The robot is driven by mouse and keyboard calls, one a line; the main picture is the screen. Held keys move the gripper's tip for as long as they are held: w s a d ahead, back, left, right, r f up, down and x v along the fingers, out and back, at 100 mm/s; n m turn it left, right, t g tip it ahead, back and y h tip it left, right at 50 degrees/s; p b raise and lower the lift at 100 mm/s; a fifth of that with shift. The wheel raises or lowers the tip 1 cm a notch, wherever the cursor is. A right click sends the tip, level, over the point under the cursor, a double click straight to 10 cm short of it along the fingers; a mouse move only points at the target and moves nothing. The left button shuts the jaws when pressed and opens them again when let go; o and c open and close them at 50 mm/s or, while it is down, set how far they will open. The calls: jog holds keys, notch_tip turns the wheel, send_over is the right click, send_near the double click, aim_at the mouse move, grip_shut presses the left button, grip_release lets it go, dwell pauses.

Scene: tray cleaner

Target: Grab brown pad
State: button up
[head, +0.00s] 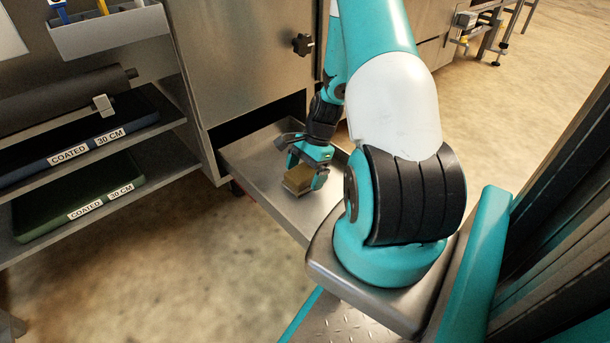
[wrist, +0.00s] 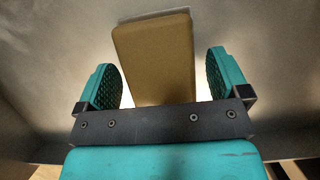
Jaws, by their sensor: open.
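The brown pad (head: 297,180) is a small block lying in the open metal drawer tray in the head view. In the wrist view the brown pad (wrist: 155,58) fills the space ahead of and between the fingers, with a thin pale edge at its far end. My gripper (head: 306,174) is at the pad in the head view. In the wrist view my gripper (wrist: 165,82) is open, with one teal finger on each side of the pad and a visible gap on both sides. The pad's near end is hidden behind the gripper's dark bar.
The metal tray (head: 250,160) has raised walls and juts from the steel cabinet (head: 245,60). A grey bin (head: 110,30) hangs above. Floor is clear below.

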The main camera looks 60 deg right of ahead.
jog(key=c, duration=0.8)
jog(key=shift+c, duration=0.2)
jog(key=shift+r+b, duration=0.1)
jog(key=shift+b, duration=0.3)
